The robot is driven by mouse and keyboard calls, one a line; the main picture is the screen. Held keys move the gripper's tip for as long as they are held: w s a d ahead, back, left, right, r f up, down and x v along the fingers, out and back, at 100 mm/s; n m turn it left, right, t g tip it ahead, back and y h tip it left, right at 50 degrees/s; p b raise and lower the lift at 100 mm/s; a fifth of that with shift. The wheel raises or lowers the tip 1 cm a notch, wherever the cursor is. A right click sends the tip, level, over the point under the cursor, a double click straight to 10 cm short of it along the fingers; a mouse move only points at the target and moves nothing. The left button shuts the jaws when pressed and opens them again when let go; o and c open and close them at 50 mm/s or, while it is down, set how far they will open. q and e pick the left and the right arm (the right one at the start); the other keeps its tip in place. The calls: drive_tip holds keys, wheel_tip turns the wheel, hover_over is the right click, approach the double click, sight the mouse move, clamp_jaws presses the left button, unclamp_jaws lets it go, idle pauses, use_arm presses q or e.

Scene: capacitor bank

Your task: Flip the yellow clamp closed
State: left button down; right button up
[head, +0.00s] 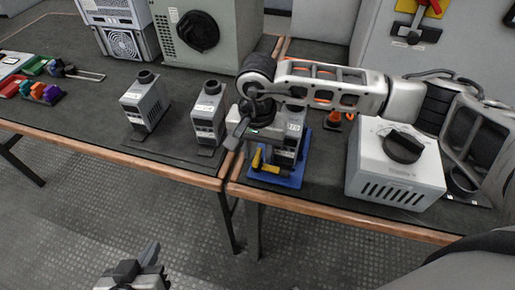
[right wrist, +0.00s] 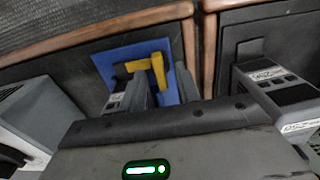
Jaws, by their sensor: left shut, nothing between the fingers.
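The yellow clamp (head: 263,164) sits at the front left of the blue base (head: 290,180), beside a grey capacitor unit (head: 287,150). In the right wrist view the clamp (right wrist: 150,66) is an angled yellow bar above the blue base (right wrist: 112,58). My right gripper (head: 238,136) points down beside the capacitor unit, close above the clamp. Its grey fingers (right wrist: 153,92) overlap the clamp area in the wrist view; contact and finger gap are unclear. My left gripper (head: 150,255) is shut and empty at the bottom, over the floor and away from the tables.
Two similar grey units (head: 146,101) and (head: 208,117) stand on the left table. A white box with a black knob (head: 396,170) stands right of the blue base. A gap separates the two wood-edged tables. Large cabinets stand behind.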

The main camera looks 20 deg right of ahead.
sight(257, 155)
wheel_tip(257, 155, up, 16)
drive_tip(key=shift+b, duration=0.3)
drive_tip(key=shift+f, duration=0.1)
idle(0.3)
